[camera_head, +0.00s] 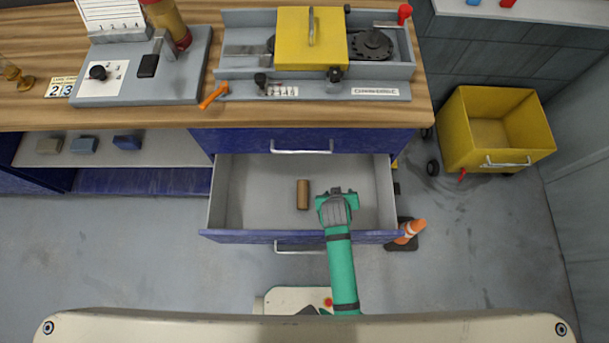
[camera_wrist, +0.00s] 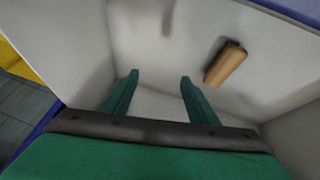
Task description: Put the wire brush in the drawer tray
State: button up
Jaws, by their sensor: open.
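The open drawer tray (camera_head: 255,205) pulls out from the blue bench and has a grey inside. A small brown block-like object (camera_head: 303,195), which looks like the wire brush, lies on the tray floor near its middle; its bristles cannot be made out. It also shows in the wrist view (camera_wrist: 226,63), right of and beyond the fingers. My gripper (camera_head: 337,194) is over the tray, to the right of the brown object and apart from it. In the wrist view the green fingers (camera_wrist: 158,88) are spread with nothing between them.
A closed blue drawer with a handle (camera_head: 301,150) is above the open one. The bench top (camera_head: 200,100) carries a grey fixture with a yellow cover (camera_head: 312,38). An orange cone (camera_head: 410,231) stands right of the drawer. A yellow cart (camera_head: 497,130) is at the right.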

jog(key=s+a+r+t+y, duration=0.1)
jog(key=s+a+r+t, duration=0.3)
jog(key=s+r, duration=0.6)
jog(key=s+a+r+m+t, duration=0.1)
jog(key=s+a+r+t, duration=0.4)
jog(key=s+r, duration=0.5)
notch_tip(320, 180, up, 6)
jog(key=a, duration=0.2)
jog(key=shift+s+a+r+t+y, duration=0.25)
jog(key=shift+s+a+t+y, duration=0.05)
jog(key=shift+y, duration=0.1)
